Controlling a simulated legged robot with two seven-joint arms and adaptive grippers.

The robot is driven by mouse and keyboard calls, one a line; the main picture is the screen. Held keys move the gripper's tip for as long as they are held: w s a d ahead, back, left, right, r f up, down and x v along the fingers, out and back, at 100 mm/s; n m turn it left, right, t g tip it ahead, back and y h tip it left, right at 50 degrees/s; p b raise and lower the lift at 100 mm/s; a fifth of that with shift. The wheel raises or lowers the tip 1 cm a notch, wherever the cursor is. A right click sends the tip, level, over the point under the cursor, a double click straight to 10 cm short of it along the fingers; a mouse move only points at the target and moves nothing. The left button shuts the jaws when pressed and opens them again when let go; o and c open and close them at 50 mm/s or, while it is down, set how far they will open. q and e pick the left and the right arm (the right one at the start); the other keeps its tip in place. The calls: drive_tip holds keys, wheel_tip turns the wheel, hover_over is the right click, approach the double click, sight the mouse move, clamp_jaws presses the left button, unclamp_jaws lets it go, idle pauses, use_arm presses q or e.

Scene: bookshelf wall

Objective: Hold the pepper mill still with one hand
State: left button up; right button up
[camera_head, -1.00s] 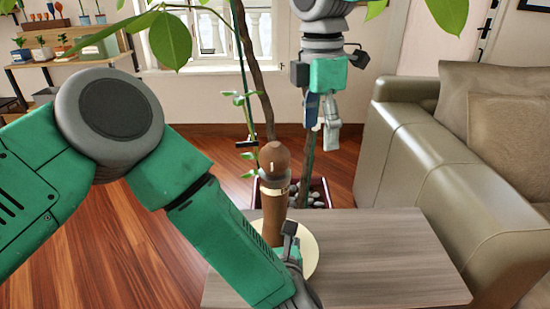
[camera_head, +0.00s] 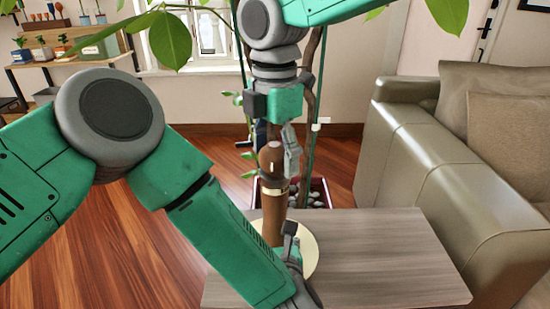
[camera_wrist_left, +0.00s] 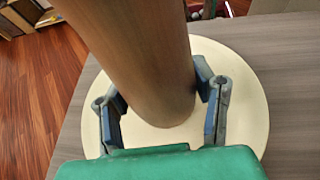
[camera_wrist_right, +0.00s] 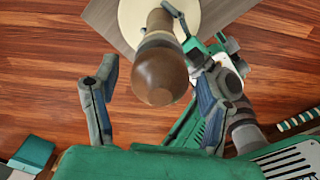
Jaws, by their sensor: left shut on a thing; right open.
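The brown wooden pepper mill (camera_head: 273,220), with a pale band and rounded head, stands upright on a round cream plate (camera_head: 309,256). My left gripper (camera_head: 290,252) is shut around its lower body; the left wrist view shows a finger on each side of the mill (camera_wrist_left: 150,60). My right gripper (camera_head: 277,145) is open and points down at the mill's head. In the right wrist view the head (camera_wrist_right: 160,75) lies between the spread fingers, nearer the right one. I cannot tell whether the fingers touch it.
The plate rests on a grey wooden table (camera_head: 400,260), clear on its right side. A leather sofa (camera_head: 430,170) stands at the right. A potted plant (camera_head: 318,195) with stems and leaves stands behind the table, close to my right arm.

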drive_tip(key=shift+f, duration=0.55)
drive_tip(key=c, duration=1.2)
drive_tip(key=shift+m, duration=0.3)
